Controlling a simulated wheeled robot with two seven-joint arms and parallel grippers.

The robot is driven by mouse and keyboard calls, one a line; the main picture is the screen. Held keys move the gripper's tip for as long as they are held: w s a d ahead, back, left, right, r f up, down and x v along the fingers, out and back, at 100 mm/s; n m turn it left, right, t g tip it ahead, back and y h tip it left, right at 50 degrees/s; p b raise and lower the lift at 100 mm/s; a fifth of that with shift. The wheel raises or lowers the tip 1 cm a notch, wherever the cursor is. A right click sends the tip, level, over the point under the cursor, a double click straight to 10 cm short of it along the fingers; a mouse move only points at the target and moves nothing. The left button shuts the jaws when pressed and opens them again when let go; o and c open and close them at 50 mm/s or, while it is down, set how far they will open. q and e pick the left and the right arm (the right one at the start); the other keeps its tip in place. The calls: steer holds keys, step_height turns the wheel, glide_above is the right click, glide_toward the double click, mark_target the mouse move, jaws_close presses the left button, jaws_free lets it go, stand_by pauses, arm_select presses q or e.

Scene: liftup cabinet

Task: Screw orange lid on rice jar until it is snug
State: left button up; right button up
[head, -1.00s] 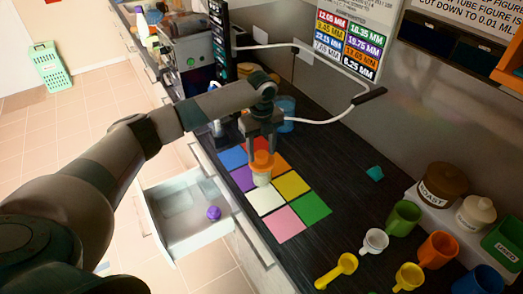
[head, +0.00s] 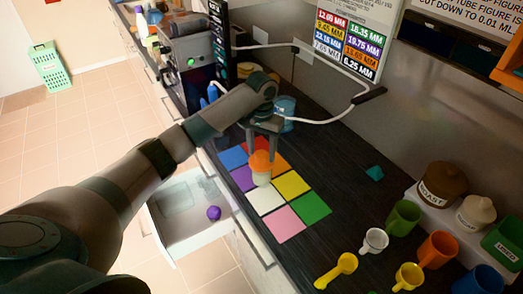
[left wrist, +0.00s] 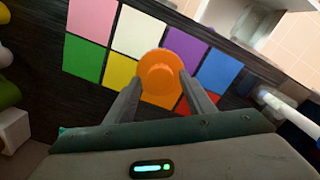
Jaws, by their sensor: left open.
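The rice jar (head: 261,179), small and pale, stands on the colored squares on the dark counter. The orange lid (head: 260,160) sits on top of it and hides its rim; how tightly it sits I cannot tell. In the left wrist view the orange lid (left wrist: 160,72) with its round knob hides the jar. My left gripper (head: 262,150) points down over the lid. Its open fingers also show in the left wrist view (left wrist: 160,82), one on each side of the lid. Whether they touch it is unclear. My right gripper is not in view.
Colored squares (head: 289,185) lie around the jar. An open drawer (head: 188,245) with a purple round object (head: 214,213) is at the left. Colored cups (head: 405,217) and a brown jar (head: 442,184) stand at the right. A blue container (head: 287,108) stands behind the gripper.

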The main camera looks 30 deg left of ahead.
arm_select(q)
steer(key=shift+f, duration=0.3)
stand_by(0.5)
